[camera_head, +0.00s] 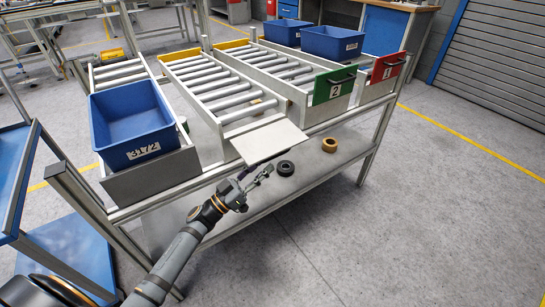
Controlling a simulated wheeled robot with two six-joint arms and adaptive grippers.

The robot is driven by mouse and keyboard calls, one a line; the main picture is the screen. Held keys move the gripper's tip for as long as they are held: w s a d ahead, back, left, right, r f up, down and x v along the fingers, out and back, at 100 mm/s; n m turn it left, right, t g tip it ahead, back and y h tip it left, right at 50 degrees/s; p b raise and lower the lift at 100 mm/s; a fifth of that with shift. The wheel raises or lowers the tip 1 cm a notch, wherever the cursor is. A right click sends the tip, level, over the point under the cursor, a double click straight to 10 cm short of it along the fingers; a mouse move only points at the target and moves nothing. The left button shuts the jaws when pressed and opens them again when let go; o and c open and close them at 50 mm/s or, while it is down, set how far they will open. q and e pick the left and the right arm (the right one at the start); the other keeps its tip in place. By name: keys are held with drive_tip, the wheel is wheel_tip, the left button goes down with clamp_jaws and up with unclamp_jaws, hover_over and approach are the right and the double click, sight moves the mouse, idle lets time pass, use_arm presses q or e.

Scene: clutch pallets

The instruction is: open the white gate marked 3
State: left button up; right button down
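The white gate (268,140) is a plain pale panel at the front end of the middle roller lane. It is folded outward and lies nearly flat, tilted slightly down; no number shows on the face I see. Its marked face and any handle are hidden. My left gripper (258,176) is just below and in front of the gate's front edge. Its fingers are small and partly overlapped, so I cannot tell if they are open, shut, or touching the gate. My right gripper is not in view.
To the right stand the green gate (335,85) marked 2 and the red gate (388,67) marked 1, both upright. A blue bin (128,120) labelled 3172 sits at left. A black ring (285,168) and a brown ring (329,145) lie on the lower shelf. The floor at right is clear.

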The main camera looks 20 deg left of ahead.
sight(271, 159)
use_arm(q)
drive_tip(key=x, duration=0.5)
drive_tip(key=shift+w+d, duration=0.1)
drive_tip(key=shift+d, duration=0.05)
clamp_jaws()
